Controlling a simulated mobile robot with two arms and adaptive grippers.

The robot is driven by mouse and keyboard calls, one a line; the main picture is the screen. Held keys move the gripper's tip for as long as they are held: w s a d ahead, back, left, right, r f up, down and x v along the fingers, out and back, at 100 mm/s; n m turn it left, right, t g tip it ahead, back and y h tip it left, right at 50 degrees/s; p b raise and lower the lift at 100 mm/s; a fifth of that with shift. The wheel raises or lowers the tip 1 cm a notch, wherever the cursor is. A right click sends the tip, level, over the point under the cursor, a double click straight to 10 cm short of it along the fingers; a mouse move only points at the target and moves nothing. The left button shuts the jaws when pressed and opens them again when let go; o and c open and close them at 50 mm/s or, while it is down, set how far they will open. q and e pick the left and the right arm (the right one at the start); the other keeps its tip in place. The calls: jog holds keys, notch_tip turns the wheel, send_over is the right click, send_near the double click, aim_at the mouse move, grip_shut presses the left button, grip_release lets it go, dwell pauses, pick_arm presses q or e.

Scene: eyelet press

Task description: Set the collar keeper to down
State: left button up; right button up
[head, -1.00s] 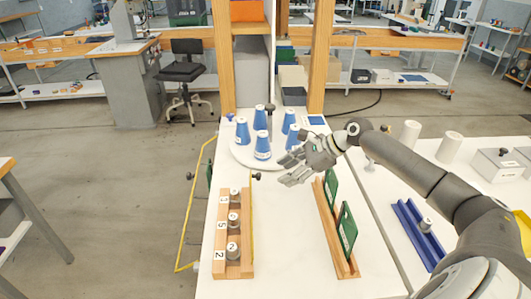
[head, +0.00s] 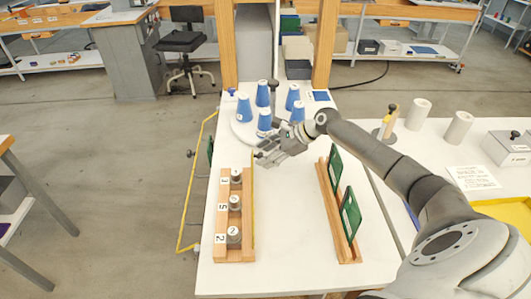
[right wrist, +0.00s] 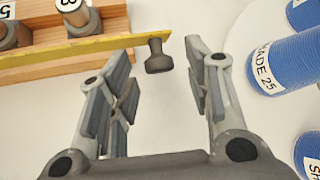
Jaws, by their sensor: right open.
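A small dark knob (right wrist: 158,56) shows in the right wrist view, beside the end of the yellow strip (right wrist: 80,46) along the wooden rack. I cannot tell for certain whether it is the collar keeper, or whether it stands up or down. My right gripper (right wrist: 160,75) is open, with one finger on each side of the knob and gaps between. In the head view the right gripper (head: 265,157) is low over the white table, at the rack's far end, and hides the knob there. My left gripper is not in view.
The wooden rack (head: 221,190) holds numbered grey weights. A round white plate (head: 240,129) with several blue cones (head: 264,92) stands just behind the gripper. Green panels (head: 350,213) stand in a wooden holder to the right. The table between rack and holder is clear.

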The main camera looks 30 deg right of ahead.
jog(key=shift+w+a+f, duration=0.2)
